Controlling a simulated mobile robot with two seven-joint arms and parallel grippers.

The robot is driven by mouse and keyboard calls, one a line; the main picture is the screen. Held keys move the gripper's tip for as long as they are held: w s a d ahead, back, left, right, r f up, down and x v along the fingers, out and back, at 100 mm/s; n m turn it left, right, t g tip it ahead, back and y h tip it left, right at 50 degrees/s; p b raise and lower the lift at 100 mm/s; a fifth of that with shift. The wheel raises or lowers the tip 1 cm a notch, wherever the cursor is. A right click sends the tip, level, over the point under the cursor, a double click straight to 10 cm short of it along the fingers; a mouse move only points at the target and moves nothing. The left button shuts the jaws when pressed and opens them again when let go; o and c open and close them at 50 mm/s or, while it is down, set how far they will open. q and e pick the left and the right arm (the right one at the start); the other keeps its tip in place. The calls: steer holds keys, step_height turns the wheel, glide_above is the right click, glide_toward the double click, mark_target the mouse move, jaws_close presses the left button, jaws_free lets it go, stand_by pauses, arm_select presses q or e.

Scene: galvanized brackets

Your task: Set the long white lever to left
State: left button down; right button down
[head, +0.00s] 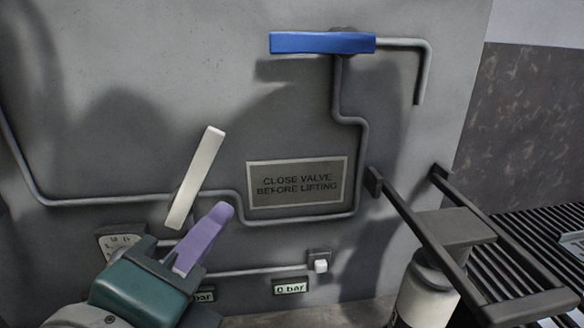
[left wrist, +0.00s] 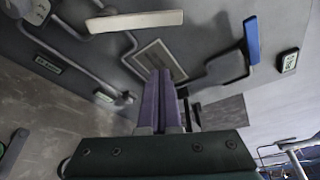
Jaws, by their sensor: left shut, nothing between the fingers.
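The long white lever (head: 197,178) is on the grey wall panel, tilted, with its upper end leaning right. It also shows in the left wrist view (left wrist: 135,21), up and left of the fingers. My left gripper (head: 227,211) has a teal body and purple fingers; the fingers are shut with nothing between them. Its tips are just right of the lever's lower half in the head view. In the left wrist view the fingertips (left wrist: 168,78) appear apart from the lever. The lever's pivot is mostly hidden behind it. My right gripper is not in view.
A blue lever (head: 322,42) lies level at the top of the panel. Grey pipes (head: 100,199) run around a sign (head: 297,184). A small white knob (head: 320,266) and a "0 bar" display (head: 290,287) sit below.

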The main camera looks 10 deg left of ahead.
mark_target(195, 176)
arm_select(q)
steer(key=shift+d, duration=0.1)
stand_by(0.3)
steer(key=w, duration=0.3)
steer(key=w+f, duration=0.1)
steer(key=w, duration=0.2)
steer(key=w+p, duration=0.1)
steer(key=w, duration=0.3)
steer(key=shift+w+f, duration=0.1)
steer(key=shift+f, duration=0.15)
steer(key=a, duration=0.1)
steer(key=s+a+r+p, duration=0.1)
steer(key=a+p, duration=0.1)
steer(key=shift+s+a+r, duration=0.15)
steer(key=shift+r, duration=0.25)
